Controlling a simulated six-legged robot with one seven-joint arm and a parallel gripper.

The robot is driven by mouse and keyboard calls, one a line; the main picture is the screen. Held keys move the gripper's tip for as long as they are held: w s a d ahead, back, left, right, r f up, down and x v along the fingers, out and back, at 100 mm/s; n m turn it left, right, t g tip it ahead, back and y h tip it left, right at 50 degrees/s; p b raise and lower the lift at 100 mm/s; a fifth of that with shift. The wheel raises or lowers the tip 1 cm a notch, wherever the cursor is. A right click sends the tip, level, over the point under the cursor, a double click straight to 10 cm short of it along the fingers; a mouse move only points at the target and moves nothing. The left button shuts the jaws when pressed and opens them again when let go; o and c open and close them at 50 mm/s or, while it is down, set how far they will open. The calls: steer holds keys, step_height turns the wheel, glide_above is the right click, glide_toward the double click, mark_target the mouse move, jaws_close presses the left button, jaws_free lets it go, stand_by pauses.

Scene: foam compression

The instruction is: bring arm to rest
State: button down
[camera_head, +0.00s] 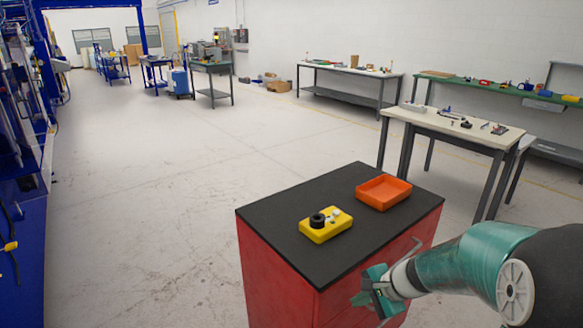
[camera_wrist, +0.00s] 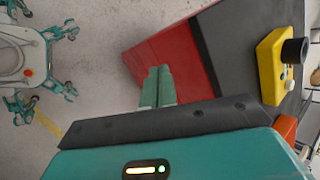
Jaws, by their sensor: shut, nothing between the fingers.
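My gripper (camera_head: 378,294) is at the front right of the red cabinet, beside its front side and below the level of its black top. Its body and the arm are teal. In the wrist view the two teal fingers (camera_wrist: 158,87) lie side by side, shut, with nothing between them. The red side of the cabinet is just beyond them.
The red cabinet (camera_head: 268,270) has a black top (camera_head: 285,235). On it are a yellow block (camera_head: 327,232) with a black ring and small pale pieces, and an orange tray (camera_head: 383,205) that looks empty. A pale workbench (camera_head: 490,136) stands behind. The floor at left is clear.

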steer(key=s+a+r+n+t+h, duration=0.1)
steer(key=s+r+n+h, duration=0.5)
steer(key=s+r+n, duration=0.6)
steer(key=s+r, duration=0.4)
steer(key=s, duration=0.5)
steer(key=shift+r+n, duration=0.4)
